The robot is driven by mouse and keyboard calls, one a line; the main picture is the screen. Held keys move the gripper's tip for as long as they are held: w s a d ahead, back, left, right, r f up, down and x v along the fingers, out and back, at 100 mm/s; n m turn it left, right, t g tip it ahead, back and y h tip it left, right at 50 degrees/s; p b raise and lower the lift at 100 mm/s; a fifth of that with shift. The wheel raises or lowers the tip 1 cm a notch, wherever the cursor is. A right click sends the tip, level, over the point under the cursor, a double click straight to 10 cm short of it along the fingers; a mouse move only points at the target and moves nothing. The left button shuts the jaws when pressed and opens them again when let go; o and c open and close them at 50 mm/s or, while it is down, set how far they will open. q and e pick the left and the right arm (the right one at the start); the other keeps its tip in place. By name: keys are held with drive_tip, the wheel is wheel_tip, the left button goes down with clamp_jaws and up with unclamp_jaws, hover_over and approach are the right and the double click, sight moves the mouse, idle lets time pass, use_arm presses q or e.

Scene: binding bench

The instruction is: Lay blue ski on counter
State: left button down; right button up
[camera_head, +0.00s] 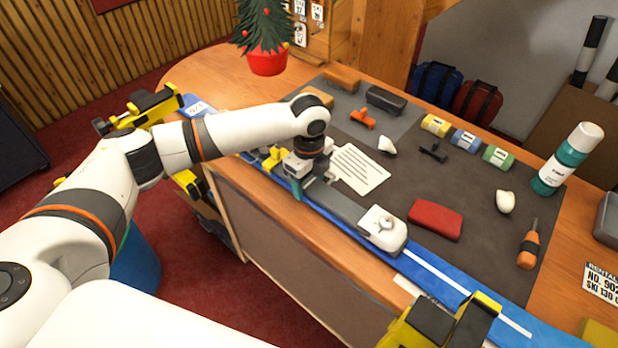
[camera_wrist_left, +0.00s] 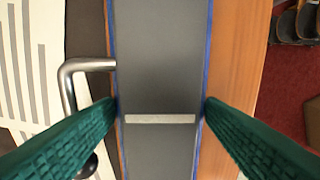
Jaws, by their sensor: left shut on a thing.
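The blue ski (camera_head: 455,285) runs lengthwise along the counter's front edge, with a grey plate and a white-and-grey binding piece (camera_head: 383,229) on it. My left gripper (camera_head: 306,186) is over the ski's middle part, behind the binding piece. In the left wrist view, its green fingers (camera_wrist_left: 160,112) stand on both sides of the ski's dark plate (camera_wrist_left: 160,65), at its blue edges, shut on it. Whether the ski rests on the counter (camera_head: 240,85) or hangs just above it, I cannot tell. My right gripper is not in view.
Yellow-and-black clamps stand near the ski's far end (camera_head: 150,106) and near end (camera_head: 440,325). A dark mat (camera_head: 455,185) holds a red block (camera_head: 435,219), a screwdriver (camera_head: 529,246), a bottle (camera_head: 567,160) and a paper sheet (camera_head: 358,168). A potted tree (camera_head: 266,60) stands at the back.

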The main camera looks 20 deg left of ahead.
use_arm(q)
drive_tip(key=shift+f, duration=0.2)
drive_tip(key=shift+c, duration=1.2)
unclamp_jaws()
drive_tip(key=shift+o, duration=1.2)
drive_tip(key=shift+s+f, duration=0.1)
drive_tip(key=shift+f, duration=0.1)
drive_tip(key=shift+r, duration=0.15)
wheel_tip(320, 180, up, 16)
drive_tip(key=p, duration=1.1)
